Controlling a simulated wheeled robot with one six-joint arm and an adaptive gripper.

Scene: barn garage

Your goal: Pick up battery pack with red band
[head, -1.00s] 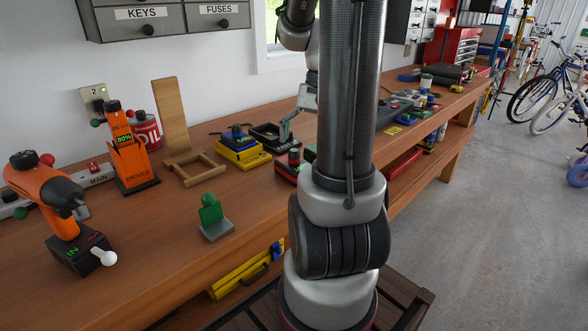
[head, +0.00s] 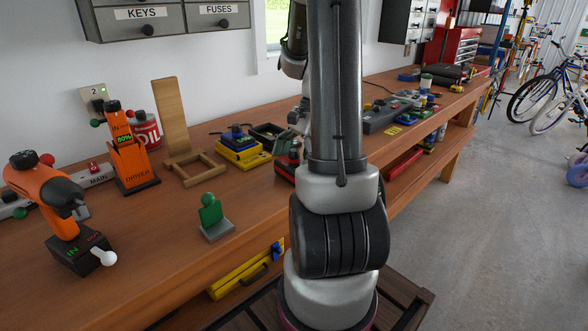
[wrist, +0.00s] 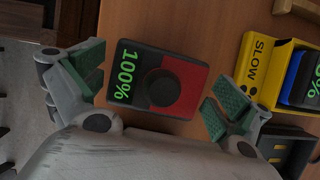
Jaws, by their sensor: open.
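The battery pack with the red band (wrist: 184,86) lies on the workbench, dark with a round black knob on top and a green "100%" readout. It sits between the two open fingers of my gripper (wrist: 158,93) in the wrist view, with a gap showing on each side. In the head view the battery pack (head: 286,171) is partly hidden behind my arm, and the gripper beside it is mostly hidden too.
A yellow "SLOW" charger (wrist: 257,70) with a blue pack (wrist: 300,82) stands close by, with a dark tray (wrist: 288,150) beside it. A wooden frame (head: 196,176), a green-knobbed stand (head: 214,228) and an orange drill (head: 42,190) stand further left.

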